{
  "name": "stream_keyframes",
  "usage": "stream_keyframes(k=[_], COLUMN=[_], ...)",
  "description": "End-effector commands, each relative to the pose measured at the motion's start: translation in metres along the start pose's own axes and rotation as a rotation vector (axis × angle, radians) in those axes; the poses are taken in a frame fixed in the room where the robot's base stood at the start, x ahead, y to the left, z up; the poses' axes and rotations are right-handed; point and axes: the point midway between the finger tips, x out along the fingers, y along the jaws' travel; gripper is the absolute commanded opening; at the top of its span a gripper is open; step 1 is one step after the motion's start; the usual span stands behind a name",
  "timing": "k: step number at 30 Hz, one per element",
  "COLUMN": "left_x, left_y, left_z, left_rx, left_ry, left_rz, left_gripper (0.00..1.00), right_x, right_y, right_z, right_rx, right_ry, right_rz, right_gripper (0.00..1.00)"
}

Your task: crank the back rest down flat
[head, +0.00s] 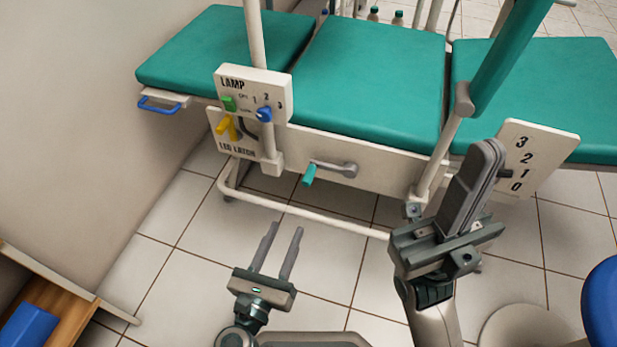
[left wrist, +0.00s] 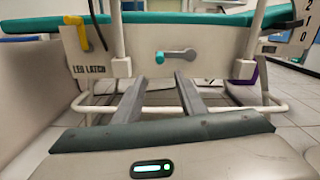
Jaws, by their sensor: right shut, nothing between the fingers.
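A grey crank (head: 335,167) with a teal handle (head: 309,176) sits on the white side rail of the chair, its handle to the left. The crank also shows in the left wrist view (left wrist: 180,52), ahead of my fingers. The back rest is probably the right teal cushion (head: 565,95); its exact tilt is hard to tell. A white plate (head: 535,155) marked 3, 2, 1, 0 stands beside it; its pointer is mostly hidden. My left gripper (head: 285,231) is open and empty, below and in front of the crank, not touching it. My right gripper (head: 487,152) is shut and empty, in front of the plate.
A lamp panel (head: 240,84) with green and blue controls and a yellow leg latch (head: 225,127) are left of the crank. A white lower bar (head: 310,217) crosses below it. A post with a narrow teal pad (head: 510,45) rises at right. A blue stool (head: 603,305) is lower right.

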Motion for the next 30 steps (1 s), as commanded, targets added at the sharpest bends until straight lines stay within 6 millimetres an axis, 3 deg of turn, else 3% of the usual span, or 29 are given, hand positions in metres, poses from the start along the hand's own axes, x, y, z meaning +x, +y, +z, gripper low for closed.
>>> stream_keyframes(k=[8,14,30], left_x=[0.006,0.024,0.117], left_y=[0.000,0.000,0.000], left_z=[0.001,0.002,0.002], left_rx=[0.001,0.000,0.002], left_ry=[-0.001,-0.002,-0.003], left_rz=[0.000,0.000,0.000], left_gripper=[0.37,0.37,0.37], right_x=[0.000,0.001,-0.008], right_y=[0.000,0.001,0.002], right_z=[0.000,-0.001,0.000], right_rx=[-0.001,-0.006,-0.013], right_ry=[-0.005,-0.011,-0.058], right_rz=[0.000,-0.002,0.001], right_gripper=[0.00,0.00,0.00])
